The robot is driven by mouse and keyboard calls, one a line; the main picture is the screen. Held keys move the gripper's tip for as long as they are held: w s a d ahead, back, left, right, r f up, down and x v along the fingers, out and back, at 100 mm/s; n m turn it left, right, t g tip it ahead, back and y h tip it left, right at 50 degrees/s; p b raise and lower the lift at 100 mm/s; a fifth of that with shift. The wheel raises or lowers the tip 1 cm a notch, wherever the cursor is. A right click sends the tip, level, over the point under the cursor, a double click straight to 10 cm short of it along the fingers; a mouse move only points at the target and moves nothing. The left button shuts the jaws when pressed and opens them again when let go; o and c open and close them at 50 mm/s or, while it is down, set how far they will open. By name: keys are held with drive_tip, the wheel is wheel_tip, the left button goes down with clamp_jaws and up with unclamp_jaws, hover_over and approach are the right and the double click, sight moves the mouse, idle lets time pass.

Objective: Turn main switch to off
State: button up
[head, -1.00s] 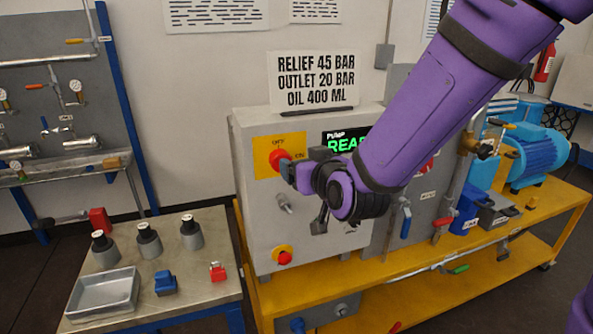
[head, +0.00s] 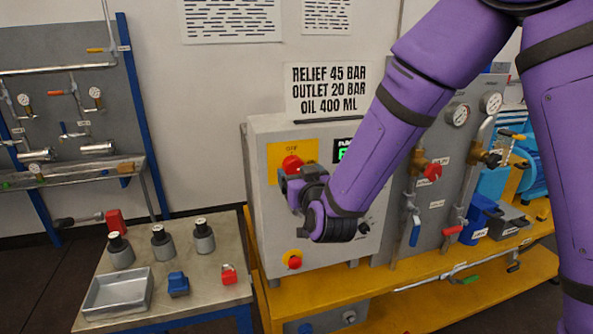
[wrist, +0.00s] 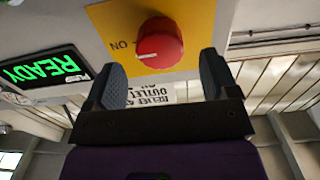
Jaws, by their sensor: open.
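The main switch is a red rotary knob (head: 292,164) on a yellow plate (head: 276,172) at the upper left of the grey cabinet front. In the wrist view the red knob (wrist: 158,43) shows a white pointer line toward the "ON" lettering on its plate (wrist: 118,22). My gripper (head: 284,181) is just in front of and slightly below the knob in the head view. In the wrist view my gripper (wrist: 163,80) is open, its two fingers apart and empty, with the knob beyond and between them. I cannot tell if a finger touches it.
A lit "READY" display (wrist: 45,70) is beside the switch. A red button (head: 294,262) is lower on the cabinet (head: 262,215). Valves and gauges (head: 457,114) stand to the right. A low table (head: 150,258) with a tray and vessels is at the left.

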sight(294, 167)
drive_tip(key=shift+x, duration=1.45)
drive_tip(key=c, duration=0.9)
